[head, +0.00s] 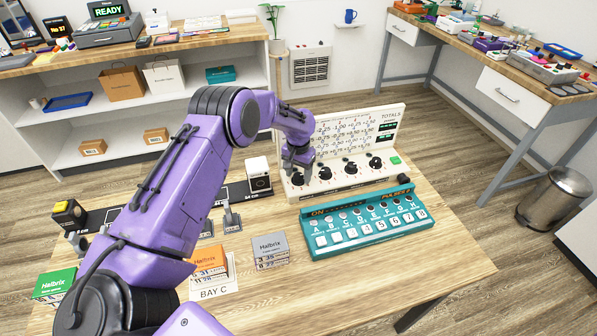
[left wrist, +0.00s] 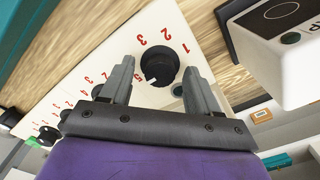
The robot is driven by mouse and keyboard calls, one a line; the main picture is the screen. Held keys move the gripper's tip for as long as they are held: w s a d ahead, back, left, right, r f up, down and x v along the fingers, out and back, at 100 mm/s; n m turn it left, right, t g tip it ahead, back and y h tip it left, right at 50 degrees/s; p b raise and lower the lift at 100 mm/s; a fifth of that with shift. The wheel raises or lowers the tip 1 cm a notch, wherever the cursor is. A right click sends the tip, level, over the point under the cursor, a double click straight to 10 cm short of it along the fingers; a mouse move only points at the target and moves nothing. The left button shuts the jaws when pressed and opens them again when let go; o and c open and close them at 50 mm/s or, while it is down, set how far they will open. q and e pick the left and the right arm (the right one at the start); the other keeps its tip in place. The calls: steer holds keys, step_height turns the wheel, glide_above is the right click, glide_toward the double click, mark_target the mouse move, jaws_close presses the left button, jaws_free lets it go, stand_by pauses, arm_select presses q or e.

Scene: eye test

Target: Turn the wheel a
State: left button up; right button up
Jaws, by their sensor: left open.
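A white panel (head: 345,186) stands on the wooden table with a row of several black knobs along its front and a printed number chart behind them. My left gripper (head: 300,164) is at the leftmost knob (head: 297,179) and partly covers it. In the left wrist view that black knob (left wrist: 160,66) shows between the two open fingers, with a white pointer mark and red numbers 1, 2, 3 around it. The fingers hold nothing that I can make out; whether they touch the knob cannot be told. No letter on the wheels is readable. My right gripper is out of view.
A teal switch box (head: 367,222) lies just in front of the panel. A white device (head: 259,175) stands close to its left. Grey, orange (head: 207,262) and green boxes sit nearer on the table. The front right of the tabletop is clear.

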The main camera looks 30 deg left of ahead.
arm_select(q)
steer(key=c, duration=1)
steer(key=shift+c, duration=0.2)
steer(key=shift+m, duration=0.3)
steer(key=m+b, duration=0.1)
steer(key=m, duration=0.7)
steer(key=shift+m+b, duration=0.35)
steer(key=shift+m, duration=0.05)
steer(key=m, duration=0.4)
steer(key=shift+b, duration=0.3)
steer(key=shift+m+b, duration=0.3)
steer(key=shift+m, duration=2.1)
